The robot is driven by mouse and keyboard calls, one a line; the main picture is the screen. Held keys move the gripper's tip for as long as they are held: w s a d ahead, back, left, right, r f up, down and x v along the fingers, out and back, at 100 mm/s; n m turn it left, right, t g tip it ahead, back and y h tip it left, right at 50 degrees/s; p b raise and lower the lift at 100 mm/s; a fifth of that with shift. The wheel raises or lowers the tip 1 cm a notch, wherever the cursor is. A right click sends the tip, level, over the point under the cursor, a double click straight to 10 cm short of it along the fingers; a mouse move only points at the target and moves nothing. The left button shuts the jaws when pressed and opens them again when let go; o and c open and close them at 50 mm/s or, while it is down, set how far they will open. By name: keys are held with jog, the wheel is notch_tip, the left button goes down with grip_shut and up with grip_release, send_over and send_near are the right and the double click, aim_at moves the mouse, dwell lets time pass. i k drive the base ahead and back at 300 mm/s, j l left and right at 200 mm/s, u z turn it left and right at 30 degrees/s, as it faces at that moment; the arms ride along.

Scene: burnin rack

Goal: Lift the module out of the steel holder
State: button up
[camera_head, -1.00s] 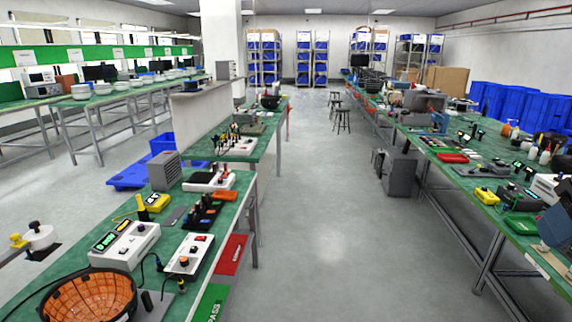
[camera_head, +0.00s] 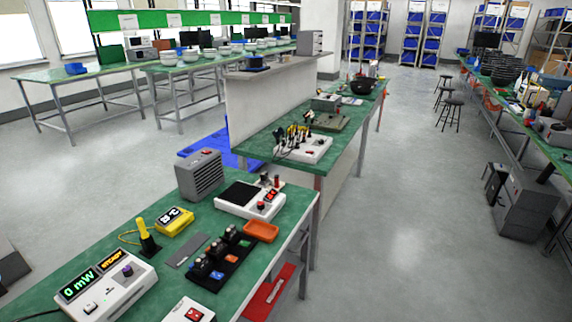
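My gripper is not in view. On the near green bench, a black tray (camera_head: 238,268) holds several small dark upright modules (camera_head: 217,262) with blue and orange parts beside them. I cannot tell which piece is the module of the task. A flat grey plate (camera_head: 186,251) lies left of the tray. A white unit with a black top (camera_head: 240,196) stands behind the tray, with small metallic and red-topped parts (camera_head: 270,181) at its back edge. I cannot make out for certain which item is the steel holder.
On the bench are a white meter reading 0 mW (camera_head: 108,290), a yellow display box (camera_head: 174,221), a yellow-topped probe (camera_head: 147,238), an orange dish (camera_head: 261,231) and a grey vented box (camera_head: 199,175). A red bin (camera_head: 268,296) sits below the right edge. The aisle floor is clear.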

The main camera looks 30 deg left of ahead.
aim_at(263, 176)
jog(key=i+u, duration=0.2)
jog(key=i, duration=0.5)
jog(key=i+l+u, duration=0.15)
jog(key=i, duration=0.55)
jog(key=i+u, duration=0.6)
jog(key=u, duration=0.2)
jog(key=i+l+u, duration=0.2)
jog(key=u, duration=0.25)
jog(key=i+l+u, duration=0.25)
jog(key=u, duration=0.15)
jog(key=i+l+u, duration=0.2)
jog(key=l+u, duration=0.2)
